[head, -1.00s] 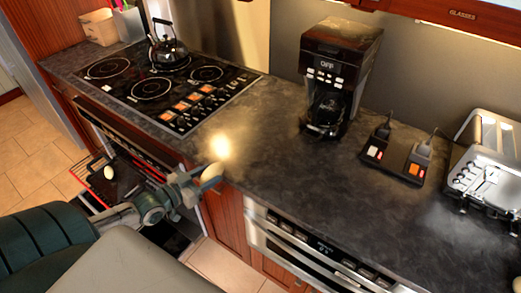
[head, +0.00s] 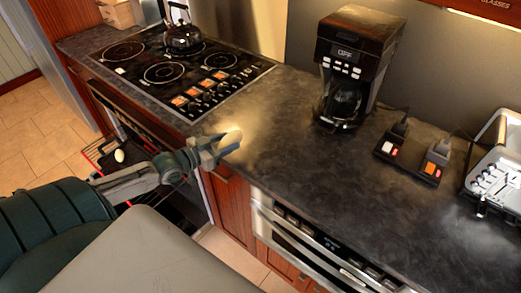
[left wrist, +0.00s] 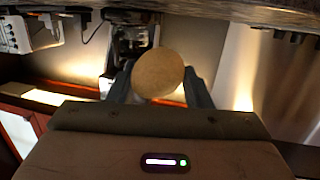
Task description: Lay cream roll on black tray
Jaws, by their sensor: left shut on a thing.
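My left gripper (head: 212,150) is shut on a pale cream roll (head: 230,141), held over the front edge of the counter right of the stove. In the left wrist view the roll (left wrist: 158,73) shows as a round tan end between the two fingers. The black tray (head: 136,160) is low at the left, in the open oven, partly hidden by my left arm. A whitish oval roll (head: 119,156) lies on it. My right gripper is not in view.
A black cooktop (head: 180,72) with a kettle (head: 182,36) is on the counter (head: 290,130). A coffee maker (head: 350,65), a black power strip (head: 408,160) and a toaster (head: 497,150) stand to the right. The counter middle is clear.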

